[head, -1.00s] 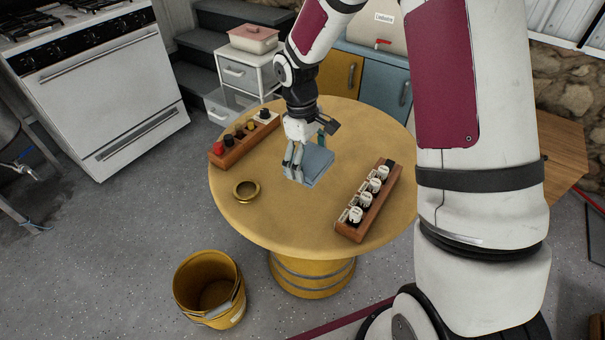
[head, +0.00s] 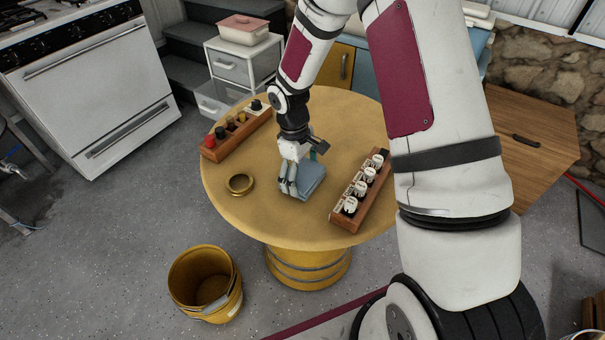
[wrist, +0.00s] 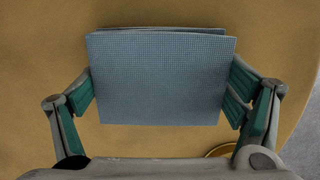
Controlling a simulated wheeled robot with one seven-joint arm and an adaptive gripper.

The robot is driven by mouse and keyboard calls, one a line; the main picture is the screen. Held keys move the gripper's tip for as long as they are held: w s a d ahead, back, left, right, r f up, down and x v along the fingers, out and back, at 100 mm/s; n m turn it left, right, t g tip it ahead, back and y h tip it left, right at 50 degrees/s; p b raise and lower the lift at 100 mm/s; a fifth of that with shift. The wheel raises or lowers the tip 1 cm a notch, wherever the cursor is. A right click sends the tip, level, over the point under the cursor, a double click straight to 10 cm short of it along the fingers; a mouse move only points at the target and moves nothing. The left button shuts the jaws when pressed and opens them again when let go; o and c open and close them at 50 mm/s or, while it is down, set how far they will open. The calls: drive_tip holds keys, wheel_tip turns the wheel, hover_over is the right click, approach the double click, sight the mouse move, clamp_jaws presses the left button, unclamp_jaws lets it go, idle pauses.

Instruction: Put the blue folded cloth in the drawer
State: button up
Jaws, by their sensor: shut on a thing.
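The blue folded cloth (head: 311,178) is a flat square pad over the round yellow table (head: 240,214). My gripper (head: 291,183) is shut on it. In the wrist view the cloth (wrist: 160,78) fills the space between the two fingers, which press on its left and right edges. I cannot tell whether it touches the tabletop. A white drawer unit (head: 234,69) stands behind the table. Its lower drawer (head: 215,99) appears pulled out, partly hidden by the table.
On the table are a wooden rack with white-capped jars (head: 358,190), a rack of coloured pieces (head: 236,132) and a brass ring dish (head: 240,184). A yellow bucket (head: 205,283) stands on the floor. A wooden cabinet (head: 530,150) is at right.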

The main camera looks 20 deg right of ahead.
drive_tip(key=o, duration=0.7)
drive_tip(key=shift+f, duration=0.15)
drive_tip(key=shift+o, duration=1.1)
